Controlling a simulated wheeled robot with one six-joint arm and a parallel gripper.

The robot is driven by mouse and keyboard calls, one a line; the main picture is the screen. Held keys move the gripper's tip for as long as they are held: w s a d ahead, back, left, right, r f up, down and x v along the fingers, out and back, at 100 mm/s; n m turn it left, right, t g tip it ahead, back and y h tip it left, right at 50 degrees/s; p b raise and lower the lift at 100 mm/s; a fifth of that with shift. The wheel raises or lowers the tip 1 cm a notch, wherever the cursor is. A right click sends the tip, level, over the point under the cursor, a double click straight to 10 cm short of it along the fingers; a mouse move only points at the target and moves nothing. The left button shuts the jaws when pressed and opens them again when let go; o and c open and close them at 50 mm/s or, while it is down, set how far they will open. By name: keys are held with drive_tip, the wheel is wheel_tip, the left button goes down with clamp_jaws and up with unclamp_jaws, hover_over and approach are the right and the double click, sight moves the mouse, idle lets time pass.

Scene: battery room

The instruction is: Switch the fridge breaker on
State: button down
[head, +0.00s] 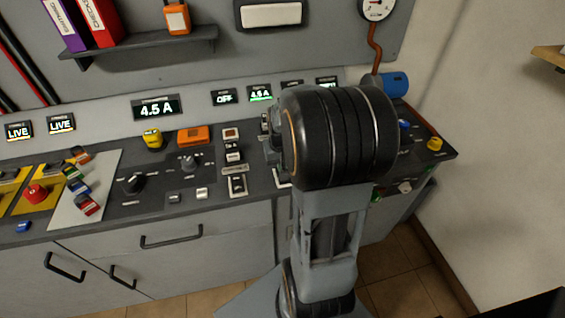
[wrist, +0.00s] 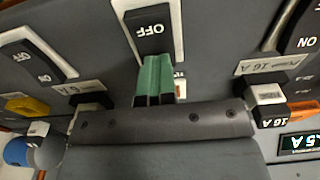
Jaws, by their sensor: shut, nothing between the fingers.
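In the wrist view, which shows the panel upside down, a black breaker (wrist: 150,28) in a pale frame reads OFF at the top middle. My gripper (wrist: 155,62) is shut and empty, its green fingertips at this breaker's lower edge; I cannot tell whether they touch it. The breaker's name label is mostly hidden behind the fingers, so I cannot read whether it is the fridge breaker.
In the wrist view another breaker (wrist: 38,62) at left reads OFF, and one at right (wrist: 300,40) shows ON. A 16 A plug block (wrist: 268,105) and an amp display (wrist: 298,142) sit at lower right. In the head view a red button (head: 36,193) is far left.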

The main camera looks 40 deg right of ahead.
drive_tip(key=shift+s+a, duration=0.3)
drive_tip(key=shift+s, duration=0.35)
drive_tip(key=shift+r, duration=0.1)
drive_tip(key=shift+r+p, duration=0.15)
drive_tip(key=shift+p, duration=0.15)
drive_tip(key=shift+r+p, duration=0.35)
wheel_tip(320, 180, up, 13)
drive_tip(key=s+p, duration=0.2)
drive_tip(key=shift+a+p, duration=0.3)
drive_tip(key=shift+a, duration=0.1)
drive_tip(key=w+d+p, duration=0.1)
drive_tip(key=p, duration=0.6)
drive_tip(key=shift+w+r+t, duration=0.1)
drive_tip(key=shift+t, duration=0.2)
